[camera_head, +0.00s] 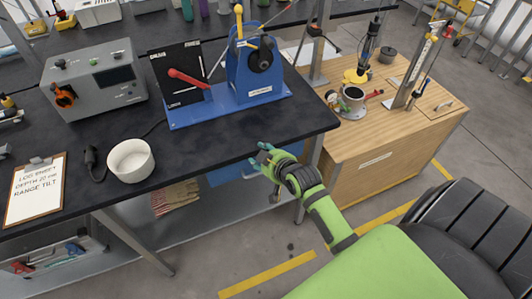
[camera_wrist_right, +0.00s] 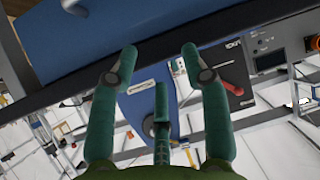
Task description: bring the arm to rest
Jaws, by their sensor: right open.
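My right arm, green with dark joints, comes in from the lower right in the head view. Its gripper (camera_head: 264,158) is in front of the black table's front edge, near the table's right corner. My left gripper is in neither view.
The black table (camera_head: 225,135) holds a grey box instrument (camera_head: 95,82), a white bowl (camera_head: 131,160) and a clipboard (camera_head: 36,190). A wooden cabinet (camera_head: 375,150) with stands and tools is at the right. Bare floor with yellow tape (camera_head: 268,274) lies in front of the table.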

